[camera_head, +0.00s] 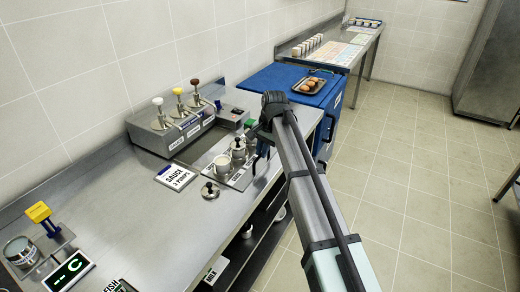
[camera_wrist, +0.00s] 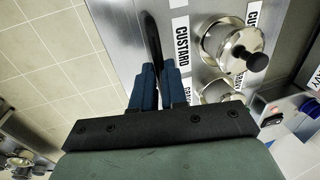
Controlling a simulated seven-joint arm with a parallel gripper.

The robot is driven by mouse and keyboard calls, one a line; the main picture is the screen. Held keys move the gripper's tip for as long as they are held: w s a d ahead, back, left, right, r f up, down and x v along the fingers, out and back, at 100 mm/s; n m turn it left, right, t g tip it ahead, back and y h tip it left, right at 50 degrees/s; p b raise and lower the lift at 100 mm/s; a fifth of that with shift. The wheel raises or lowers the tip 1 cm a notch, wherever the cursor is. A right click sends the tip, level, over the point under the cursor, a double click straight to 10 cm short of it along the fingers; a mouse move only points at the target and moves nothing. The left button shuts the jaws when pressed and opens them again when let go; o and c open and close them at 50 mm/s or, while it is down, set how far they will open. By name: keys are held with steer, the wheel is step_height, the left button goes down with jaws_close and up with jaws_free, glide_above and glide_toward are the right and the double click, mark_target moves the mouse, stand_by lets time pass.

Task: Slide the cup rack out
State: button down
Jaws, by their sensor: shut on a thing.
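The cup rack (camera_head: 239,181) is a flat metal holder on the counter, with lidded metal pots and an open pale-filled cup (camera_head: 222,164) standing in it. In the wrist view its metal plate (camera_wrist: 125,30) carries a CUSTARD label beside a lidded pot (camera_wrist: 232,45) with a black knob. My gripper (camera_head: 262,153) is at the rack's right side, by the counter's front edge. In the wrist view my blue fingers (camera_wrist: 158,80) are closed on a slim black handle (camera_wrist: 151,38) at the plate. The arm hides part of the rack's right end.
A loose lid (camera_head: 209,190) lies on the counter left of the rack, near a SAUCE sign (camera_head: 176,176). A pump dispenser (camera_head: 173,130) stands behind. A blue box (camera_head: 285,82) with a tray of eggs (camera_head: 309,86) is farther back. Open floor (camera_head: 420,200) lies right.

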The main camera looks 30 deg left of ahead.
steer(key=c, duration=1.2)
jaws_free()
steer(key=shift+o, duration=0.2)
step_height(320, 180, up, 14)
steer(key=d, duration=0.2)
steer(key=shift+d+f, duration=0.25)
steer(key=shift+d, duration=0.05)
steer(key=shift+n, duration=0.3)
